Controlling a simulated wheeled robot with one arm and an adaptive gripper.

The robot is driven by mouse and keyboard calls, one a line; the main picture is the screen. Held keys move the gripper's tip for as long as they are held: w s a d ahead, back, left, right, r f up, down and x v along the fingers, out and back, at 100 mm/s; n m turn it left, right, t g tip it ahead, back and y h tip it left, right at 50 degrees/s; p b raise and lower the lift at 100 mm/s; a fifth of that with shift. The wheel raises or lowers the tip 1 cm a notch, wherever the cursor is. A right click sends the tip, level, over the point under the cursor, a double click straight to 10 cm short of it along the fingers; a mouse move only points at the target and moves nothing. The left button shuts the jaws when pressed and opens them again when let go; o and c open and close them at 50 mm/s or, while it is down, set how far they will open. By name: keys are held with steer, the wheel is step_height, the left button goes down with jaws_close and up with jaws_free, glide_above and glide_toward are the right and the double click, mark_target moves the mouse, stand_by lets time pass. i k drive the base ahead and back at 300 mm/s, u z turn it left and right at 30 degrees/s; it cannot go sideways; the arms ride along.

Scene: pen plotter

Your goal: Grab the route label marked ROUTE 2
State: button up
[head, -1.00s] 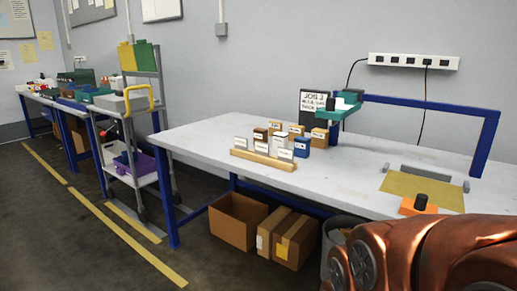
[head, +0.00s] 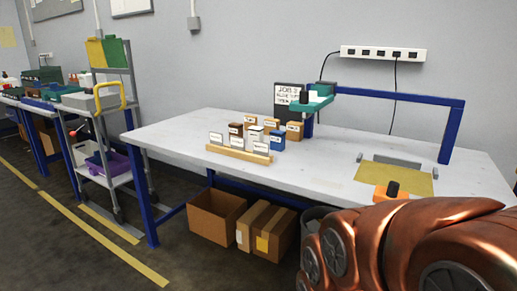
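Several white label cards stand in a wooden holder (head: 238,154) near the table's front left. One card is at the left end (head: 216,138), and another is at the right end (head: 261,149). Their print is too small to read, so I cannot tell which is marked ROUTE 2. Small boxes with white labels stand just behind: a blue box (head: 278,141), a brown box (head: 293,131) and others. My copper-coloured arm fills the lower right, apart from the cards. My gripper is not in view.
A white worktable (head: 330,165) carries a dark job sign (head: 288,97), a teal tray (head: 312,103), an olive mat (head: 395,178) and an orange block (head: 391,192). Cardboard boxes (head: 216,214) sit below the table. A grey cart (head: 103,130) stands left. The floor in front is open.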

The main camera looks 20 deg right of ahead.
mark_target(237, 143)
steer(key=u, duration=0.75)
steer(key=i, duration=1)
steer(key=u, duration=0.65)
